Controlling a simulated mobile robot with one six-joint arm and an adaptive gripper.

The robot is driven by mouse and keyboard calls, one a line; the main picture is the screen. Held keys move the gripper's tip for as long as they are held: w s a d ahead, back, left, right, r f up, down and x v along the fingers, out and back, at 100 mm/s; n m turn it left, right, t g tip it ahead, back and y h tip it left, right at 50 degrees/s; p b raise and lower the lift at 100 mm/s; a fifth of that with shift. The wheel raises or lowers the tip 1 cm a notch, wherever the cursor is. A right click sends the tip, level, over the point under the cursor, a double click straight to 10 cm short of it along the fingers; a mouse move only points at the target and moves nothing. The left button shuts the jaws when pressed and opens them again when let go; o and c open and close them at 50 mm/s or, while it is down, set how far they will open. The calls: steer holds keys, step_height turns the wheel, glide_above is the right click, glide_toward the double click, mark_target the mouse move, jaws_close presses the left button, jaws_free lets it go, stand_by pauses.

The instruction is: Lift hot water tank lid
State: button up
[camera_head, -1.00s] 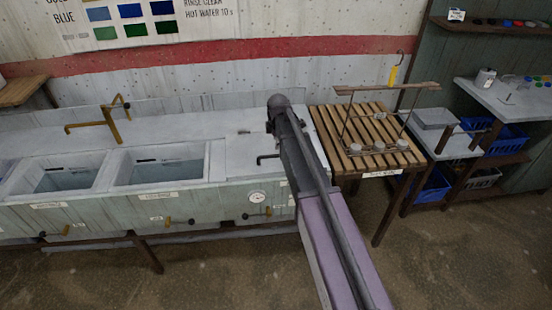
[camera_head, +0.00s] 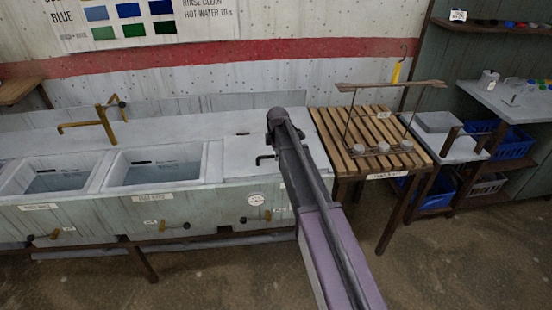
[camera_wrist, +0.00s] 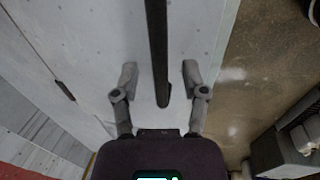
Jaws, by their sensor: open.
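The hot water tank lid (camera_head: 240,152) is a pale, flat panel at the right end of the sink bench. It lies level, partly hidden behind my arm. A dark bent handle (camera_head: 263,158) sticks out just left of my arm. In the wrist view my gripper (camera_wrist: 160,70) is open and empty above a pale surface (camera_wrist: 100,40). A dark bar (camera_wrist: 157,50) with a rounded end runs between the two fingers, apart from both. I cannot tell its height relative to the fingertips. My arm hides the gripper in the head view.
Two open basins (camera_head: 155,168) and a brass tap (camera_head: 100,124) are left of the lid. A slatted wooden table (camera_head: 345,130) with a wire rack (camera_head: 352,120) stands close on the right. A gauge (camera_head: 255,199) is on the bench front. Open floor (camera_head: 230,275) lies in front.

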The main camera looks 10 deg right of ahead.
steer(key=shift+w+f, duration=0.1)
steer(key=shift+f, duration=0.35)
jaws_close()
steer(key=shift+d+r, duration=0.15)
